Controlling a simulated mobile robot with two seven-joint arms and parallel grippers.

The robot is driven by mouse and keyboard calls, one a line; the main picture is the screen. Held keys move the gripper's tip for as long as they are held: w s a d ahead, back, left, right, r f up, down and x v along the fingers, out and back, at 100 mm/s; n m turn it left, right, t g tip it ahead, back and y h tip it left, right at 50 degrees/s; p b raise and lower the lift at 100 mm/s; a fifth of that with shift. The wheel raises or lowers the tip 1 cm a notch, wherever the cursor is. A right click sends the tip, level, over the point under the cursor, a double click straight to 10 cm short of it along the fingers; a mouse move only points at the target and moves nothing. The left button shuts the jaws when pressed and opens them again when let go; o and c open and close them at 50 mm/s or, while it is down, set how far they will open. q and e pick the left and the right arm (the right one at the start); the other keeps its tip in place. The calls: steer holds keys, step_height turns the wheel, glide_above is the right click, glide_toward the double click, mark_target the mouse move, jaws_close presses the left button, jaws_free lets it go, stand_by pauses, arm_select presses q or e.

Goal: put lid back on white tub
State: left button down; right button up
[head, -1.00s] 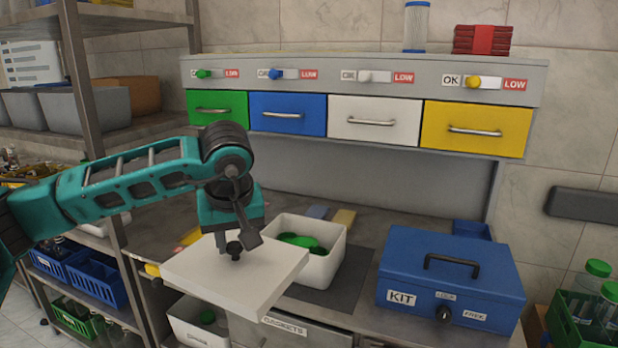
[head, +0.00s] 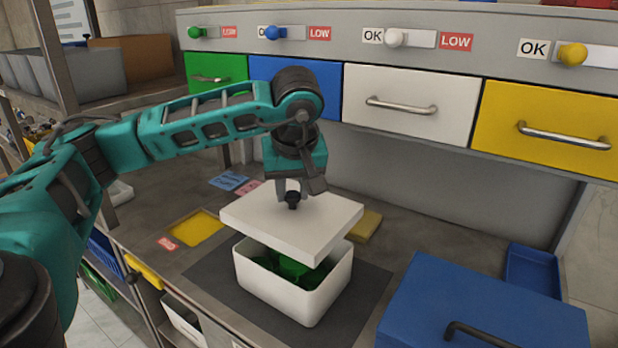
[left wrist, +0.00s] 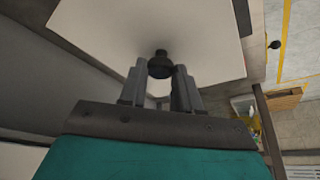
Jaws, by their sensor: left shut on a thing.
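The white lid (head: 290,222) hangs above the white tub (head: 292,290), which stands on a dark mat (head: 215,275) on the bench. The tub is open at the front, with green caps (head: 290,268) showing inside. The lid covers the tub's back part from this view and sits slightly tilted, apart from the front rim. My left gripper (head: 292,196) is shut on the black knob of the lid. The left wrist view also shows the knob (left wrist: 160,66) between the fingers and the lid (left wrist: 150,30) beyond. My right gripper is not in view.
A blue kit box (head: 480,305) stands to the right of the mat. A yellow block (head: 366,225) lies behind the tub. Coloured drawers (head: 395,103) hang above the bench. A yellow square (head: 196,228) lies to the left.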

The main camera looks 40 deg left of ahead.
mark_target(293, 212)
arm_select(q)
steer(key=shift+s+f+b, duration=0.2)
steer(key=shift+f+b, duration=0.5)
steer(key=shift+f, duration=0.1)
steer(key=shift+w+f+b, duration=0.1)
steer(key=shift+f+b, duration=1.6)
steer(key=shift+f, duration=0.55)
steer(key=shift+f+b, duration=0.95)
steer(key=shift+f, duration=0.3)
stand_by(0.9)
steer(key=c, duration=0.7)
jaws_free()
steer(key=shift+o, duration=0.4)
steer(key=o, duration=0.4)
